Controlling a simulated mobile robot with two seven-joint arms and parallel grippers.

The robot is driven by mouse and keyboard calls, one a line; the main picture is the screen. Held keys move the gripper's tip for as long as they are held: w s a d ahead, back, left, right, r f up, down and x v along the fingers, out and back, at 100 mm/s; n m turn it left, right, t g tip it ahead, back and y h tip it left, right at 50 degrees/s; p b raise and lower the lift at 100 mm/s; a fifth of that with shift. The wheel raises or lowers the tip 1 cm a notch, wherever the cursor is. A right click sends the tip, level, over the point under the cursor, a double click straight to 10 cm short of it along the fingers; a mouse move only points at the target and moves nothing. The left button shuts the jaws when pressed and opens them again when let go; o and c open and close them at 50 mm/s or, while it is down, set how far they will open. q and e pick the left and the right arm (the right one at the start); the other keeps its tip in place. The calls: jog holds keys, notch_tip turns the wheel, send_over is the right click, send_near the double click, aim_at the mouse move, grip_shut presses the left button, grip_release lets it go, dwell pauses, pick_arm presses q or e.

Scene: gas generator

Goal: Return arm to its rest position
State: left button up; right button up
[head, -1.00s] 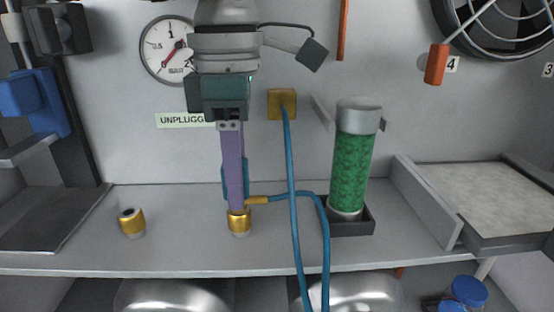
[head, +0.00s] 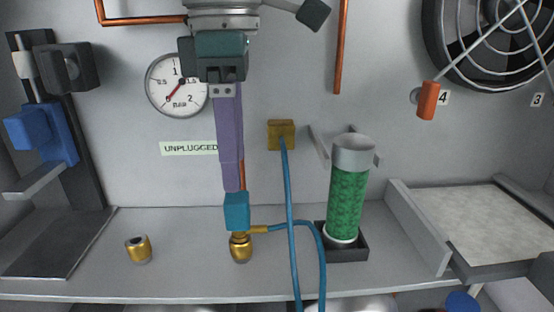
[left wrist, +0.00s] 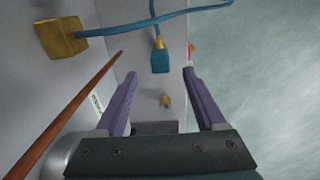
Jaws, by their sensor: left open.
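My left gripper (head: 232,188) hangs in front of the back wall with its purple fingers pointing down. It is open and empty, with its fingertips just above the blue connector (head: 237,212) in the head view. The connector sits upright on a brass fitting (head: 241,249) on the shelf. In the left wrist view, the two fingers (left wrist: 160,73) are spread apart, and the blue connector (left wrist: 160,61) shows beyond them. My right gripper is not in view.
A blue hose (head: 291,210) runs from the connector's side to a brass wall block (head: 281,135). A green-filled cylinder (head: 348,205) stands in a dark holder at right. Another brass fitting (head: 138,249) is at left. A copper pipe (head: 341,50) runs down the wall.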

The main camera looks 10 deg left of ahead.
pick_arm(q)
notch_tip(320, 180, up, 2)
jog(key=shift+r, duration=0.1)
